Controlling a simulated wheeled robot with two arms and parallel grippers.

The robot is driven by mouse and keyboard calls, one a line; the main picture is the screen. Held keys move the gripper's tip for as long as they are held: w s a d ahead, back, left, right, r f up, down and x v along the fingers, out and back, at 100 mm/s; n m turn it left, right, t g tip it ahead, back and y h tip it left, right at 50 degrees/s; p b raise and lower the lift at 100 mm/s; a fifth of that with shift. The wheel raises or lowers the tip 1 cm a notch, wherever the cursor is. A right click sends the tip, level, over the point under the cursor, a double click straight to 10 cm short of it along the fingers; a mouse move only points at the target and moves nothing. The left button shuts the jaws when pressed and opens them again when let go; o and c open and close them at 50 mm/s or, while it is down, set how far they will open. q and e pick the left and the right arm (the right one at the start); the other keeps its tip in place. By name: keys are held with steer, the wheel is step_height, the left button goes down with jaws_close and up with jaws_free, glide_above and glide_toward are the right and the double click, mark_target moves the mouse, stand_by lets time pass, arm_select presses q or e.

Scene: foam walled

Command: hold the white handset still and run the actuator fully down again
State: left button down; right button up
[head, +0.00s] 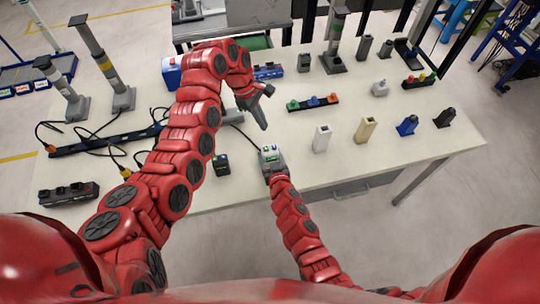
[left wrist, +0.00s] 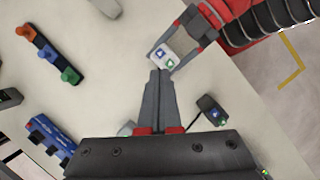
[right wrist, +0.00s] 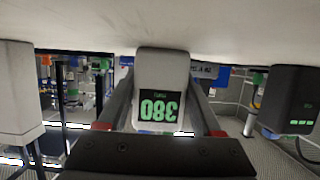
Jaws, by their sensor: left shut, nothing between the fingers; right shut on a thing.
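The white handset (head: 271,153) is in my right gripper (head: 270,164) near the table's front edge. In the left wrist view the handset (left wrist: 166,56) shows a blue and a green button on its face, between the right gripper's fingers. In the right wrist view the handset (right wrist: 161,75) has an upside-down green display that seems to read 380. My left gripper (head: 264,127) is shut and empty, pointing down at the handset. Its tips (left wrist: 158,73) appear at the handset's near edge; I cannot tell whether they touch. Grey actuator columns (head: 103,62) (head: 335,35) stand on the table; which one belongs to this handset is unclear.
A black handset (head: 222,164) lies left of the white one. Several upright handsets, including white (head: 321,138), beige (head: 365,130) and blue (head: 407,125), stand to the right. A button strip (head: 313,103) lies behind. Cables and a power strip (head: 105,139) are at left.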

arm_select(q)
steer(key=d+m+t, duration=0.1)
steer(key=m+t, duration=0.2)
steer(key=m, duration=0.7)
steer(key=s+d+r+m+t+h, duration=0.1)
steer(key=m+t, duration=0.1)
steer(key=m, duration=0.8)
steer(key=s+m+t+h, duration=0.1)
steer(key=m+t, duration=0.2)
steer(key=m, duration=0.7)
steer(key=shift+s+d+r+t, duration=0.15)
steer(key=shift+d+r+t, duration=0.15)
steer(key=shift+d+r, duration=0.1)
steer(key=shift+f, duration=0.15)
